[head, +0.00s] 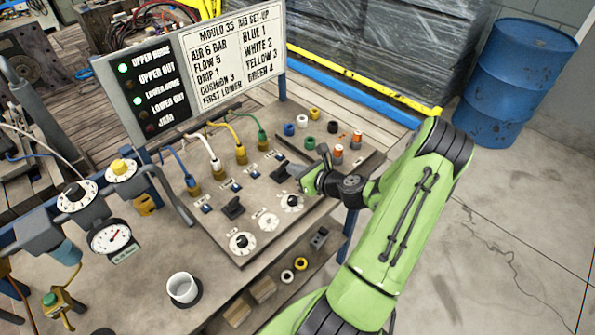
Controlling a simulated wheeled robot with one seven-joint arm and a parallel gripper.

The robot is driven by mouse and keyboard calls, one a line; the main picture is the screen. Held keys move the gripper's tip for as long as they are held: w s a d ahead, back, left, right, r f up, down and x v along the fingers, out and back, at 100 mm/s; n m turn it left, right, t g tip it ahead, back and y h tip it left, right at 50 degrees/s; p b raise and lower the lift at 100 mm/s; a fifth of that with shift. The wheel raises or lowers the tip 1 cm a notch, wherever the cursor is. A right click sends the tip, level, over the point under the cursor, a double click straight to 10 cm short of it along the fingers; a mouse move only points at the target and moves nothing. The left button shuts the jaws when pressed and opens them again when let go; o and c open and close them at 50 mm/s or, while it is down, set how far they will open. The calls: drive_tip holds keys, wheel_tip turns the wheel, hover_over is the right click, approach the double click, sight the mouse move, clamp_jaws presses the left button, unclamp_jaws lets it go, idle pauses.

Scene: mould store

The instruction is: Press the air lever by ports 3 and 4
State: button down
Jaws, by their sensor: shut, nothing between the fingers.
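The valve panel (213,225) lies on the bench with a row of four brass ports with blue, white, yellow and green hoses. The board lists blue 1, white 2, yellow 3 and green 4, so the yellow hose (226,127) and green hose (250,119) are at the right end. A black lever (281,174) sits in front of these two; a second black lever (233,207) sits in front of the blue and white ones. My gripper (297,172) is shut and empty, just right of the right lever. I cannot tell whether it touches.
Loose coloured rings and orange-topped fittings (338,151) stand to the right, behind my gripper. The sign board (232,58) rises at the back; UPPER HOME and LOWER HOME lamps glow green. A white cup (182,287) stands front left.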

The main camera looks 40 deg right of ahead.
drive_tip(key=shift+r+p, duration=0.15)
drive_tip(key=shift+p, duration=0.15)
drive_tip(key=shift+w+r+p, duration=0.1)
drive_tip(key=shift+r+p, duration=0.05)
drive_tip(key=shift+p, duration=0.3)
drive_tip(key=shift+w+g+p, duration=0.1)
drive_tip(key=shift+g+p, duration=0.2)
drive_tip(key=shift+p, duration=0.1)
